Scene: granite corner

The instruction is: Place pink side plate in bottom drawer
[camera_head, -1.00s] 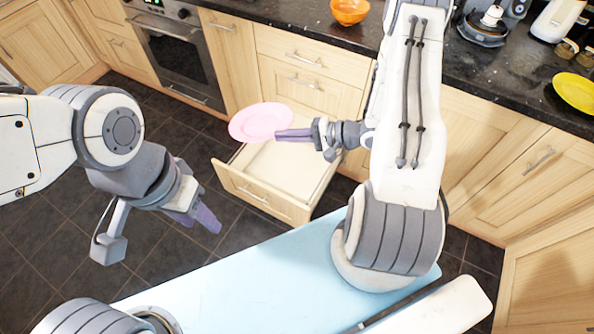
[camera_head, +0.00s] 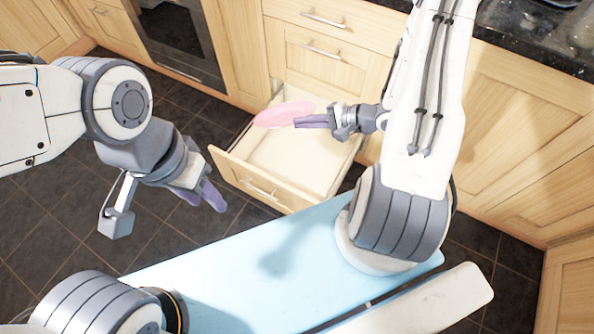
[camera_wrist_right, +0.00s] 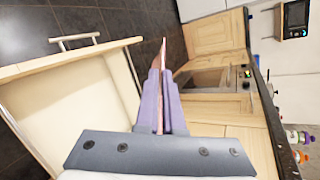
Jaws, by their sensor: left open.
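The pink side plate (camera_head: 284,114) is held at its edge by my right gripper (camera_head: 312,122), whose purple fingers are shut on it. The plate is over the open bottom drawer (camera_head: 236,178), near its left side, and appears apart from the drawer floor. In the right wrist view the plate (camera_wrist_right: 161,60) shows nearly edge-on between the fingers (camera_wrist_right: 160,100), with the drawer (camera_wrist_right: 60,105) to the left. My left gripper (camera_head: 208,195) is open and empty, left of the drawer front over the dark floor.
Closed drawers (camera_head: 330,60) stand above and behind the open one. An oven (camera_head: 175,40) is at the back left and a dark granite counter (camera_head: 535,35) at the upper right. The drawer interior that shows is empty. Dark floor tiles (camera_head: 60,225) are clear at left.

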